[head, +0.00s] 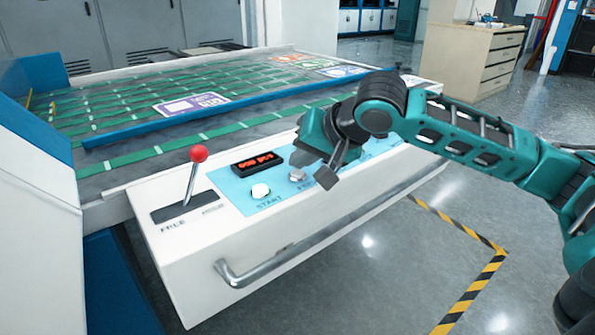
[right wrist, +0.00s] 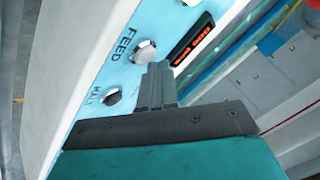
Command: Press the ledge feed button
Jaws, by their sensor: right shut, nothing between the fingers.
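The ledge (head: 190,255) is a white console with a light blue panel. The feed button is a round, pale grey-white button, seen beside the word FEED in the right wrist view (right wrist: 144,51); in the head view it shows as a greyish knob (head: 297,174) just right of the START button. My right gripper (head: 327,178) is over the panel, shut and empty. In the right wrist view its closed fingertips (right wrist: 158,68) overlap the feed button's lower edge; I cannot tell whether they touch it. My left gripper is not in view.
A START button (head: 261,190), a red display (head: 258,162) and a red-knobbed lever (head: 194,178) are to the left. A HALT button (right wrist: 112,96) sits beside the feed button. A metal rail (head: 300,250) runs along the front. Green straps cross the bed (head: 130,125) behind.

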